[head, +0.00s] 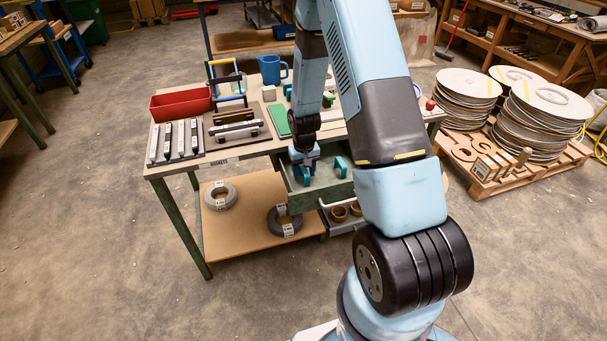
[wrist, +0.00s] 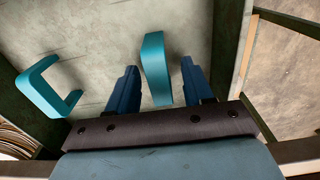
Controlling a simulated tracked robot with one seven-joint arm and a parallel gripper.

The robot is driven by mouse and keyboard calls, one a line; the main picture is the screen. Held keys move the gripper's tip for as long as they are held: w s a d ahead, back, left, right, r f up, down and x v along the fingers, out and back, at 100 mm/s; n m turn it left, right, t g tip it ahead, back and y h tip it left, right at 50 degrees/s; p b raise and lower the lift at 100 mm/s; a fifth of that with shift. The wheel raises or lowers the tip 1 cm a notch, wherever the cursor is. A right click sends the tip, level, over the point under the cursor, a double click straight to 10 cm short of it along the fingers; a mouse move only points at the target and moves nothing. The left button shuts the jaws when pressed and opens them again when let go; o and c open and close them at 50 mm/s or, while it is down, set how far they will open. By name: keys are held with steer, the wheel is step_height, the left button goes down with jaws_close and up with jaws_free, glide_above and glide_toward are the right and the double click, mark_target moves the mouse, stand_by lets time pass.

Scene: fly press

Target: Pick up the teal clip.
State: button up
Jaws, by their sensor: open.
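Two teal clips, bent like a C, lie in an open drawer (head: 318,198) under the bench top. In the wrist view one teal clip (wrist: 155,68) is seen nearly edge-on between the fingers of my gripper (wrist: 158,66). A gap shows on each side of it, and I cannot tell how deep the fingers reach. The other teal clip (wrist: 40,86) lies to the left, apart from the fingers. In the head view my gripper (head: 304,158) is low over the drawer at the left clip (head: 304,174). The right clip (head: 341,166) is clear of it.
The drawer walls (wrist: 228,50) stand close around my gripper. On the bench (head: 158,168) are a red bin (head: 180,103), a blue jug (head: 272,69) and metal bars (head: 174,141). Grey rings (head: 221,195) lie on the lower shelf. Stacked discs (head: 540,107) stand on a pallet at right.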

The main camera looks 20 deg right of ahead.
steer(key=shift+c, duration=0.3)
jaws_close()
stand_by(0.4)
steer(key=shift+r, duration=0.25)
step_height(320, 180, up, 2)
steer(key=shift+r, duration=0.1)
steer(key=s+d+r, duration=0.1)
steer(key=s+r, duration=0.9)
steer(key=s, duration=0.4)
steer(key=shift+d, duration=0.3)
